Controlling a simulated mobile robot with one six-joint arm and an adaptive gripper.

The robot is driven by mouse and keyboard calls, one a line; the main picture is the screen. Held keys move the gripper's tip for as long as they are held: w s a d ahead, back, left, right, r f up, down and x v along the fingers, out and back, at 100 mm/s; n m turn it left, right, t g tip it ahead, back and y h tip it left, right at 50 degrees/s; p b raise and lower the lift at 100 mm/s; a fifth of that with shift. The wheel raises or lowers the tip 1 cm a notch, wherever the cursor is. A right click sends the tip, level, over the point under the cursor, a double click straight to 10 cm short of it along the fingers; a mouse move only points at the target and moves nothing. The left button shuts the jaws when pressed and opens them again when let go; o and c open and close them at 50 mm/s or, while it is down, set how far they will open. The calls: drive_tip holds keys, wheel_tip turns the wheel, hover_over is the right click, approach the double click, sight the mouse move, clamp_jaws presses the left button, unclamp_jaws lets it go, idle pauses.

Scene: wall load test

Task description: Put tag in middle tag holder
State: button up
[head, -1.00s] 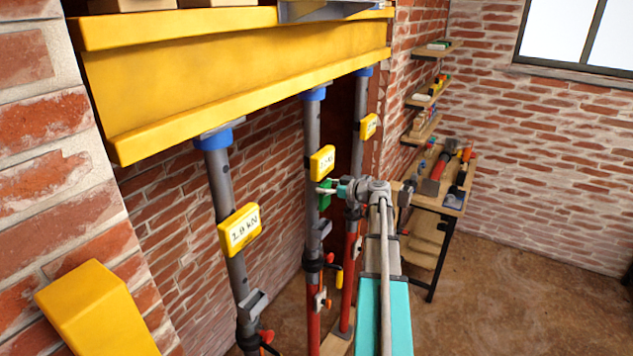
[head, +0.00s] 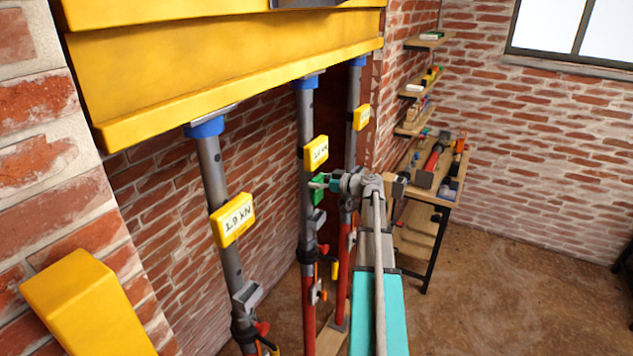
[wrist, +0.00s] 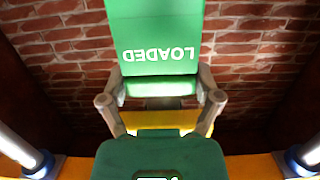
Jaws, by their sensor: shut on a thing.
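The green tag (head: 318,192) hangs from my gripper (head: 323,183), beside the middle prop and just under its yellow gauge. In the wrist view the tag (wrist: 160,35) reads LOADED upside down, and both fingers of my gripper (wrist: 160,92) close on its near end. The middle tag holder (head: 319,217) looks like a small grey bracket on the middle prop. It sits a little below the tag and appears apart from it. Whether the tag lines up with it in depth I cannot tell. The left prop has a similar grey holder (head: 247,297), which looks empty.
The yellow beam (head: 230,85) rests on the props above my arm. Yellow gauges sit on the left prop (head: 233,220), middle prop (head: 316,152) and right prop (head: 362,117). The right prop stands close behind my gripper. A workbench with tools (head: 440,180) stands farther right; the floor (head: 500,285) is open.

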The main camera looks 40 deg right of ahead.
sight(319, 201)
drive_tip(key=shift+f+b, duration=1.6)
drive_tip(key=shift+f, duration=0.3)
drive_tip(key=shift+f+b, duration=2.25)
idle(1.5)
drive_tip(key=o, duration=0.9)
drive_tip(key=shift+c, duration=0.2)
drive_tip(key=shift+r, duration=0.15)
drive_tip(key=shift+r+p, duration=3.9)
drive_tip(key=shift+p, duration=0.15)
